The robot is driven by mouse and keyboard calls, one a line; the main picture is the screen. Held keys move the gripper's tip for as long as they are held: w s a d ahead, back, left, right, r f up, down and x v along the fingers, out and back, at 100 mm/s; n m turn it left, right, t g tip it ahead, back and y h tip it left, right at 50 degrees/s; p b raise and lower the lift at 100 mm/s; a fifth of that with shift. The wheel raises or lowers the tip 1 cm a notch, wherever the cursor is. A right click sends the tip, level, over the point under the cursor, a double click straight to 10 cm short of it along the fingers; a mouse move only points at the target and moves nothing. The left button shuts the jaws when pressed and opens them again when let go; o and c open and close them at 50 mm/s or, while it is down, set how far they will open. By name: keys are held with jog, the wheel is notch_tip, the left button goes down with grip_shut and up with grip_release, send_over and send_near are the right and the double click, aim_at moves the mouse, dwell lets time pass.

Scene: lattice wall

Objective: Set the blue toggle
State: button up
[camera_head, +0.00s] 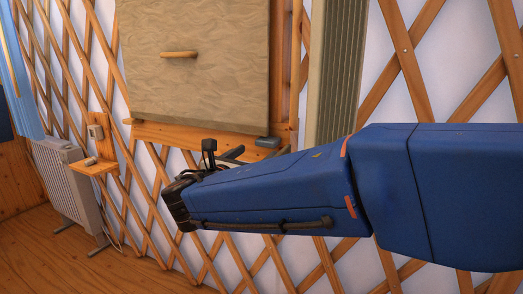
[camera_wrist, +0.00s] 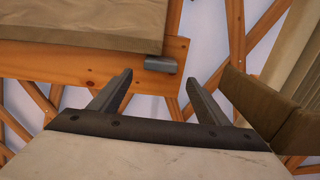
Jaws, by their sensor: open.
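A small blue-grey block (camera_head: 267,142) sits on the wooden rail at the lower right corner of the grey-brown panel. It also shows in the wrist view (camera_wrist: 160,64), just beyond and between my fingertips. It is the only small bluish fitting I see, and I cannot tell whether it is the blue toggle or which way it is set. My gripper (camera_wrist: 158,80) is open and empty, its two dark fingers pointing towards the rail, apart from the block. In the head view my blue arm hides most of the gripper.
The large panel (camera_head: 195,90) has a wooden peg (camera_head: 179,54). Its rail (camera_head: 190,137) is fixed to the lattice wall. A pale ribbed column (camera_head: 335,70) stands right of it. At left are a small wooden shelf (camera_head: 95,167), a white radiator (camera_head: 65,185) and open floor.

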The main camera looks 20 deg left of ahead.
jog(key=s, duration=0.9)
jog(key=shift+s+a, duration=0.4)
